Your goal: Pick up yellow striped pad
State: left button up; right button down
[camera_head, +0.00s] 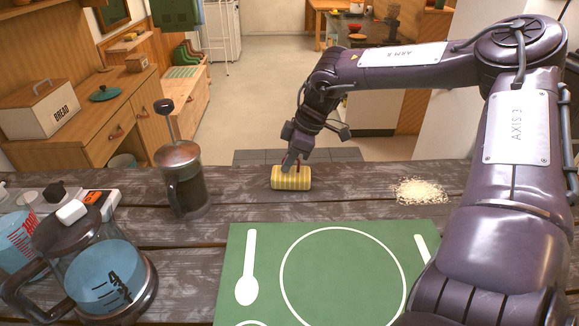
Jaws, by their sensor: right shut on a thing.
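The yellow striped pad (284,178) lies at the far edge of the dark wooden table, right of the French press. My right gripper (291,166) reaches down on it from above and is shut on it. The pad appears to be at table height; I cannot tell whether it touches the wood. The fingertips are small and partly hidden against the pad. My left gripper is not in view.
A French press (183,184) stands left of the pad. A glass carafe (100,275) is at the front left. A green placemat (250,248) lies in front, and a heap of pale grains (421,191) lies to the right. Bare wood surrounds the pad.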

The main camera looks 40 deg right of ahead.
notch_tip(320, 180, up, 20)
jog(key=b, duration=0.2)
jog(key=shift+d+f, duration=0.1)
dwell(0.4)
